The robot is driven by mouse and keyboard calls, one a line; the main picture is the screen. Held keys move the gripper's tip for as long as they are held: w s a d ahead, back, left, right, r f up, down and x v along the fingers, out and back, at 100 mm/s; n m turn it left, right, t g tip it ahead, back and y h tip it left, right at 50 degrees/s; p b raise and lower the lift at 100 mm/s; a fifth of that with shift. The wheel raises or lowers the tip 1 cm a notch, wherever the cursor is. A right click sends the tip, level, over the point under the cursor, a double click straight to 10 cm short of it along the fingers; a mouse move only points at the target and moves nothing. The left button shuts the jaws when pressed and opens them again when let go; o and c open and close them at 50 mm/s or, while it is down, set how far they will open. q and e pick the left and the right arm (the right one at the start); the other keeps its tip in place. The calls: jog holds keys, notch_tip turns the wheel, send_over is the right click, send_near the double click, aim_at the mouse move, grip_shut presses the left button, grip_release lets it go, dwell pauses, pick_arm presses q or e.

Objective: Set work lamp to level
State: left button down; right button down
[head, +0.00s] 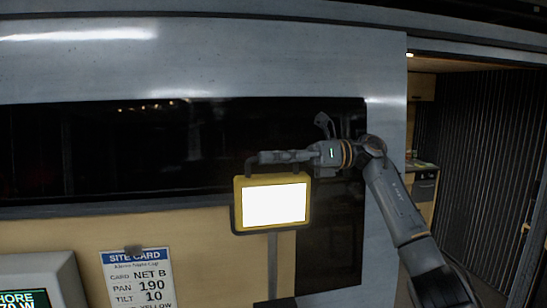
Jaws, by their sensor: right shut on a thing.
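The work lamp (242,188) is a yellow-framed panel with a bright white lit face and a dark handle along its top. It stands on a grey post in the middle of the head view, and its face looks slightly tilted. My right gripper (285,157) is at the top of the lamp, coming in from the right, and is shut on the lamp's top handle. The fingers partly hide the handle. My left gripper is out of view.
A grey box with a green-lit screen (24,299) sits at the lower left. A dark window (100,150) lies behind the lamp. An open doorway with a cabinet (424,185) is at the right.

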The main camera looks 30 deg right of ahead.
jog(key=shift+f, duration=0.1)
jog(key=c, duration=1.5)
grip_release()
jog(key=shift+o, duration=0.5)
jog(key=shift+w, duration=0.15)
jog(key=shift+d, duration=0.1)
jog(key=shift+d, duration=0.2)
jog(key=v, duration=1.1)
jog(key=shift+d, duration=0.2)
jog(key=shift+f, duration=0.1)
